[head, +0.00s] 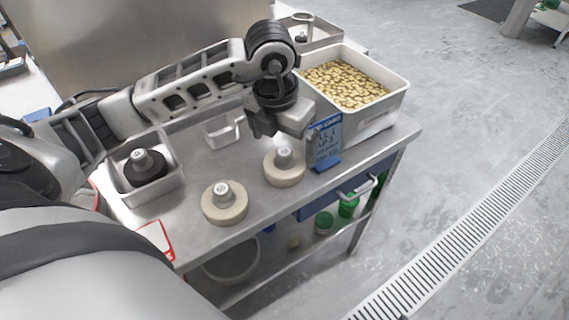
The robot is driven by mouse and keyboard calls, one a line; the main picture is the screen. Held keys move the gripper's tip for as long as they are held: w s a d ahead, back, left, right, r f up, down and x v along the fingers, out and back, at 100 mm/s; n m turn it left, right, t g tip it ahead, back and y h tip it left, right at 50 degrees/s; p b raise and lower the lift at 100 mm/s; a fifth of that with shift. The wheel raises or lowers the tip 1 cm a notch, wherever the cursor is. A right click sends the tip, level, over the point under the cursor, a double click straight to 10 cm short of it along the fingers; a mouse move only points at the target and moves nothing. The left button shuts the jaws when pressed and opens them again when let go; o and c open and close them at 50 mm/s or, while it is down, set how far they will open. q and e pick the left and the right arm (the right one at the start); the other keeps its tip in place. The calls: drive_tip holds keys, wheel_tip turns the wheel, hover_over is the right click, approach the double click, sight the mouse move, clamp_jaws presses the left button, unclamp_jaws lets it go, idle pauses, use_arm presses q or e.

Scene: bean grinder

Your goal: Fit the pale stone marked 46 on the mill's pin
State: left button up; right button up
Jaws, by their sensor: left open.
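Two pale round stones with grey metal knobs lie on the steel table: one nearer the front (222,208) and one farther right (284,173). Small marks show on their knob tops, but I cannot read which is 46. A dark stone (146,172) with a similar knob sits in a metal tray (170,187) at the left. My left gripper (280,130) is open, above and just behind the right pale stone, apart from it. The mill and its pin cannot be made out. My right gripper is out of view.
A blue card stand (324,147) stands close right of the right pale stone. A white bin of beans (387,104) is behind it. The table's front edge is close to the stones.

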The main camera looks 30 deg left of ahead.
sight(269, 169)
use_arm(q)
drive_tip(key=f, duration=0.4)
drive_tip(key=w+f, duration=0.1)
drive_tip(key=f, duration=0.2)
drive_tip(key=shift+w+a+f+p, duration=0.1)
drive_tip(key=shift+a+p, duration=0.15)
drive_tip(key=shift+p, duration=0.05)
drive_tip(key=c, duration=1.3)
drive_tip(key=shift+r, duration=0.2)
drive_tip(key=shift+w+r, duration=0.1)
drive_tip(key=shift+r, duration=0.45)
drive_tip(key=s, duration=0.1)
drive_tip(key=s+a+b, duration=0.1)
drive_tip(key=s, duration=0.1)
drive_tip(key=shift+s+a+f, duration=0.2)
drive_tip(key=shift+s+a, duration=0.1)
drive_tip(key=shift+s, duration=0.05)
wheel_tip(269, 169, up, 14)
drive_tip(key=shift+d, duration=0.1)
